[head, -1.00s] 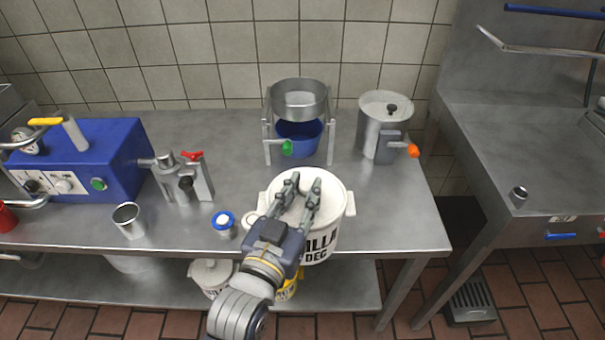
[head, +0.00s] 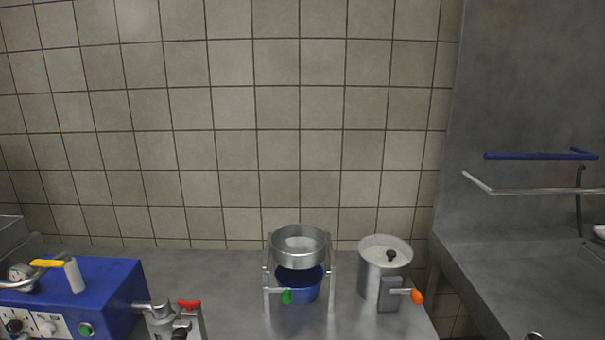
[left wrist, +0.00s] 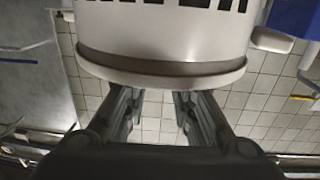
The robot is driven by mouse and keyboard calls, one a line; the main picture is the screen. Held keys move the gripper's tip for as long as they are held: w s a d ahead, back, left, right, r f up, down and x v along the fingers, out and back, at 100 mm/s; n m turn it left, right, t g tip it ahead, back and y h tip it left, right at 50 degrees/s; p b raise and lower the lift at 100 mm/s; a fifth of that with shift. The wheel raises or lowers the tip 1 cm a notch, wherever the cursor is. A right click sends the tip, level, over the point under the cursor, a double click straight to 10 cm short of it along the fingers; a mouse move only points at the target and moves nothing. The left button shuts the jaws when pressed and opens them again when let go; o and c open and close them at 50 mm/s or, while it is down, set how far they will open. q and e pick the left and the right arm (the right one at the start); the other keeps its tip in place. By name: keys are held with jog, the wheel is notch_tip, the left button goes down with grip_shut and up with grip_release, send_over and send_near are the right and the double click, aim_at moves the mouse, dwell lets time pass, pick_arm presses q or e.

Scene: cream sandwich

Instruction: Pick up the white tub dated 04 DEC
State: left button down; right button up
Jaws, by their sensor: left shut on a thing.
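The white tub (left wrist: 165,38) fills the top middle of the left wrist view. It appears upside down there, with its rim towards my fingers. The lower parts of large black letters show at the picture's top edge; the date cannot be read in this view. My left gripper (left wrist: 158,97) has its two dark fingers reaching up to the tub's lid end, and it is shut on the tub. The grip point itself is hidden behind the rim. Neither the tub nor my left gripper shows in the head view now. My right gripper is in neither view.
In the head view, a metal sieve stand (head: 300,245) over a blue bowl (head: 302,289) stands on the steel counter (head: 235,290). The tiled wall is behind.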

pick_arm(q)
jog(key=shift+n+y, duration=0.4)
jog(key=shift+y, duration=0.2)
jog(key=a, duration=0.1)
jog(key=s+a, duration=0.2)
jog(key=a, duration=0.1)
jog(key=shift+s, duration=0.25)
jog(key=shift+d, duration=0.1)
jog(key=shift+r, duration=0.1)
jog(key=shift+w+d+r+m+g+h, duration=0.3)
jog(key=shift+w+d+m+h, duration=0.2)
jog(key=shift+d+m+h, duration=0.5)
jog(key=shift+w+d+r+m+g+h, duration=0.3)
jog(key=shift+w+d+m+h, duration=0.25)
jog(key=shift+d+h, duration=0.75)
jog(key=shift+w+d+r+m+g+h, duration=0.2)
jog(key=shift+w+d+r+m+h, duration=0.2)
jog(key=shift+d+m+h, duration=0.75)
jog(key=w+d+m+g+h, duration=0.1)
jog(key=h, duration=0.1)
jog(key=w+d+r+m+g+h, duration=0.1)
jog(key=d+h, duration=0.1)
jog(key=w+d+r+m+g+h, duration=0.2)
jog(key=w+d+m+g+h, duration=0.1)
jog(key=d+m+g+h, duration=0.2)
jog(key=shift+d+g, duration=0.6)
jog(key=shift+d, duration=0.4)
jog(key=shift+w, duration=0.1)
